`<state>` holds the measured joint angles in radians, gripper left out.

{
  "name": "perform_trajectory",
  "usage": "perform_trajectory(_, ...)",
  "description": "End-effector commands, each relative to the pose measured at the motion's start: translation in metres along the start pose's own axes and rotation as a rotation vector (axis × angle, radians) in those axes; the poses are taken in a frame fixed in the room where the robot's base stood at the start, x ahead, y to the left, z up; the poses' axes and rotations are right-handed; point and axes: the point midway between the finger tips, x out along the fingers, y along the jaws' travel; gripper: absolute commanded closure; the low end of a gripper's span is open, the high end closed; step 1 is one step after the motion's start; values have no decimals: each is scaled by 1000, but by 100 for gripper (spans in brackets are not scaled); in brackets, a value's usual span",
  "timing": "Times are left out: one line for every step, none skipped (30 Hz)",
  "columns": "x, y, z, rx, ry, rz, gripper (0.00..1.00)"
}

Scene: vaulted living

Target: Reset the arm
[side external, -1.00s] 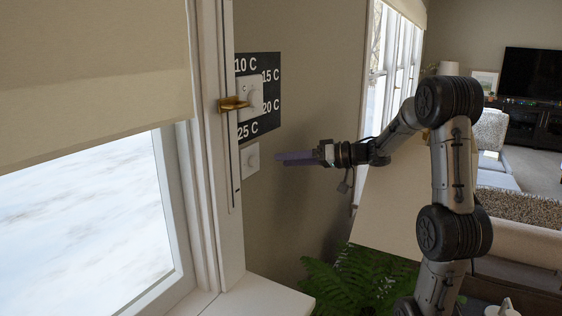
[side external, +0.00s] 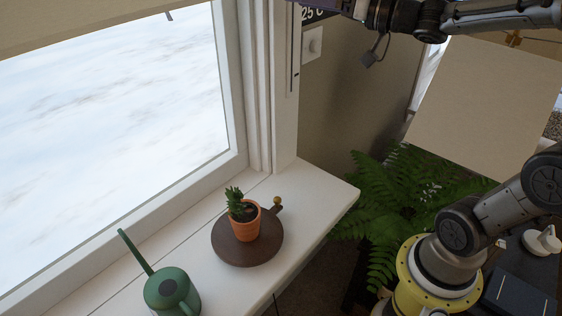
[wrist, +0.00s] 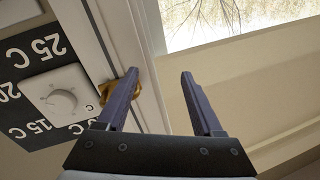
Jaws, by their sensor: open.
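In the wrist view my gripper (wrist: 160,73) is open, with its two dark purple fingers spread apart and nothing between them. The fingers point toward a white window frame. In the side external view my gripper is mostly cut off by the top edge, and only part of it and my wrist show there. The wrist view shows a white thermostat dial (wrist: 62,101) on a dark temperature sign (wrist: 30,55), left of the fingers. A brass piece (wrist: 106,92) shows just behind the left finger; whether they touch I cannot tell.
A white sill (side external: 320,205) holds a potted plant (side external: 245,228) on a dark round board (side external: 262,257) and a green watering can (side external: 172,290). A leafy fern (side external: 390,205) grows beside the sill. The window (side external: 110,120) is at left.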

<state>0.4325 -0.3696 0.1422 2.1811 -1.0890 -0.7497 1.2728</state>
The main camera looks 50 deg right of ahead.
Motion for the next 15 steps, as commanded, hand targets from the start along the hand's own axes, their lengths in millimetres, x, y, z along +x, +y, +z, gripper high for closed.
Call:
perform_trajectory(-7,-13,-4,-21,23,35,32)
perform_trajectory(-12,-15,-4,-31,30,67,32)
perform_trajectory(-19,-17,-4,-40,33,111,32)
perform_trajectory(-25,-18,-2,-44,30,144,32)
perform_trajectory(-31,-18,0,-50,23,176,32)
perform_trajectory(-40,-17,6,-52,6,218,32)
perform_trajectory(-47,-16,11,-54,-11,249,32)
perform_trajectory(-54,-14,17,-53,-34,279,32)
perform_trajectory(-64,-12,27,-54,-71,316,32)
perform_trajectory(-72,-11,36,-54,-105,341,32)
perform_trajectory(-79,-9,46,-54,-142,364,32)
perform_trajectory(-90,-8,59,-54,-197,391,32)
perform_trajectory(-99,-6,71,-53,-243,410,32)
perform_trajectory(-108,-6,82,-53,-292,424,32)
perform_trajectory(-120,-5,99,-54,-363,440,32)
